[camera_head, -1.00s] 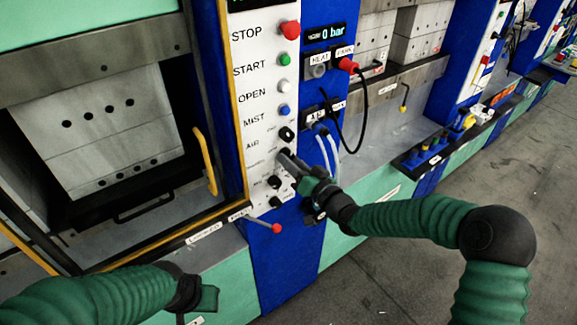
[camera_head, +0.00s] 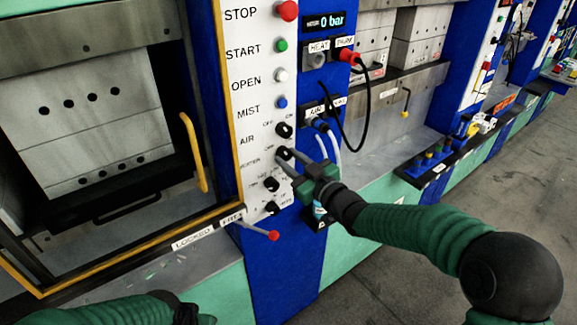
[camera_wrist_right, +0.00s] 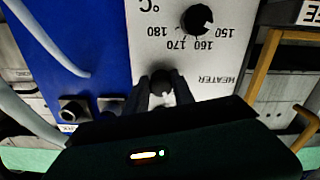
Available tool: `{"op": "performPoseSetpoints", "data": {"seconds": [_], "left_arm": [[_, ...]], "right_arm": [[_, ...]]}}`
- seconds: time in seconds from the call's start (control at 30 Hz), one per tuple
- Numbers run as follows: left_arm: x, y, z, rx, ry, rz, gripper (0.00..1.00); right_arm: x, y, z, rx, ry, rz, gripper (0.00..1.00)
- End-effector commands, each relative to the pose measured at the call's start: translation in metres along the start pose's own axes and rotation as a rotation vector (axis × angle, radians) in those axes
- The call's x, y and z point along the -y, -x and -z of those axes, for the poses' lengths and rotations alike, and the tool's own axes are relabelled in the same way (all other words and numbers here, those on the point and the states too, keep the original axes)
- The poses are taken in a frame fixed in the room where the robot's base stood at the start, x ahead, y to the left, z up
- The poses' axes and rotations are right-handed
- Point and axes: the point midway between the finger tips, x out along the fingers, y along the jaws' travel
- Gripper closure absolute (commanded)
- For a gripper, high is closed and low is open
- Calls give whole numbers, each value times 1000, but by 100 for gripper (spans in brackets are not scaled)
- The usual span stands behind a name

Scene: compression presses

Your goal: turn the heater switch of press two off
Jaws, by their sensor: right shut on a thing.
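The heater switch (camera_head: 283,152) is a small black knob on the white control panel (camera_head: 256,90), below the AIR knob (camera_head: 284,131). My right gripper (camera_head: 284,158) reaches it from the lower right. In the right wrist view, the switch (camera_wrist_right: 161,78) sits between the two dark fingers of my right gripper (camera_wrist_right: 162,90), shut on it, beside the upside-down HEATER label (camera_wrist_right: 222,80). The fingers partly hide the knob, so I cannot tell its setting. My left gripper (camera_head: 192,317) shows only as a sliver at the bottom edge; its fingers are out of frame.
Two more black knobs (camera_head: 271,184) are below the switch, close to my right gripper. A red-tipped lever (camera_head: 273,236) sticks out below the panel. Hoses (camera_head: 333,152) and a black cable (camera_head: 366,115) hang to the right. A yellow handle (camera_head: 193,150) stands left of the panel.

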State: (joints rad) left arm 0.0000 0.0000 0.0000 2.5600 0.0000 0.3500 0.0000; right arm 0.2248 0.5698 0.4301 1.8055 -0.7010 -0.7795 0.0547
Motion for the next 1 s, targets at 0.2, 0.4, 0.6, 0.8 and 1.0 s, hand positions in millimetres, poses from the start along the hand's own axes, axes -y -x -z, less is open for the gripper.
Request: {"op": "performPoseSetpoints", "data": {"seconds": [0.2, 0.4, 0.6, 0.8, 1.0], "left_arm": [[0, -5, -1, 0, 0, 0, 64], [0, -5, -1, 0, 0, 0, 64], [0, -5, -1, 0, 0, 0, 64], [0, -5, -1, 0, 0, 0, 64], [0, -5, -1, 0, 0, 0, 64]], "right_arm": [[-2, 0, 3, -6, 43, -4, 100], [-2, 0, 4, -6, 51, -3, 100], [-1, 0, 4, -7, 50, -2, 100], [0, -1, 2, -4, 49, -1, 48], [0, -2, 0, 0, 46, 1, 48]]}}
